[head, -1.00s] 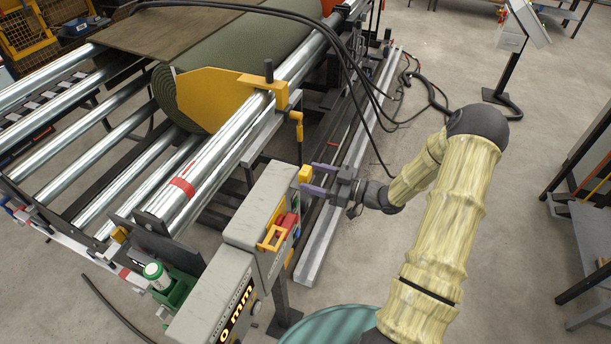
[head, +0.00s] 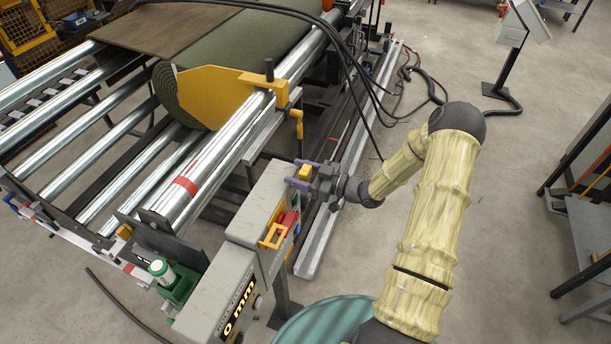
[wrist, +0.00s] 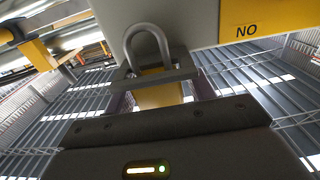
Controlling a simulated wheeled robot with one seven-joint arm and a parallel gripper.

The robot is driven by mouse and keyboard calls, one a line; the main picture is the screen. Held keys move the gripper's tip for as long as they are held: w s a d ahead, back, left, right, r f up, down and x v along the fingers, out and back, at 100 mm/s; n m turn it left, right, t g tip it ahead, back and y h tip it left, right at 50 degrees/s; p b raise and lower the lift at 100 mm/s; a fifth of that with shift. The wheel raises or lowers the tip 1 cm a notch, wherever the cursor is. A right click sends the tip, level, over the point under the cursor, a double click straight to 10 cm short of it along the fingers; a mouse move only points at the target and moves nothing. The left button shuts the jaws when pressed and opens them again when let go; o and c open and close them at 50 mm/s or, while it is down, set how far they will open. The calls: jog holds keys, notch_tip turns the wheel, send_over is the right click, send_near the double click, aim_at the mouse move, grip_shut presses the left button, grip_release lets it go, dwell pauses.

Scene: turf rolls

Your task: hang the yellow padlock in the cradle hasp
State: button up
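The yellow padlock (head: 305,172) is at the far end of the grey control box (head: 262,225). In the wrist view its yellow body (wrist: 160,94) and raised grey shackle (wrist: 147,42) show in front of a grey panel. What supports it is not clear. My gripper (head: 299,177) has its two purple fingers on either side of the padlock. In the wrist view gaps show between the body and both fingers, so the gripper is open around it. I cannot make out the cradle hasp for certain.
The control box carries a red and yellow switch (head: 277,230). Behind it are a steel-roller frame (head: 185,187) with a turf roll (head: 240,55), a yellow end plate (head: 215,95) and black hoses (head: 357,70). A teal drum (head: 325,322) stands at front.

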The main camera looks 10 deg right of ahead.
jog(key=c, duration=0.8)
jog(key=shift+r, duration=0.1)
notch_tip(320, 180, up, 10)
jog(key=b, duration=0.3)
dwell(0.4)
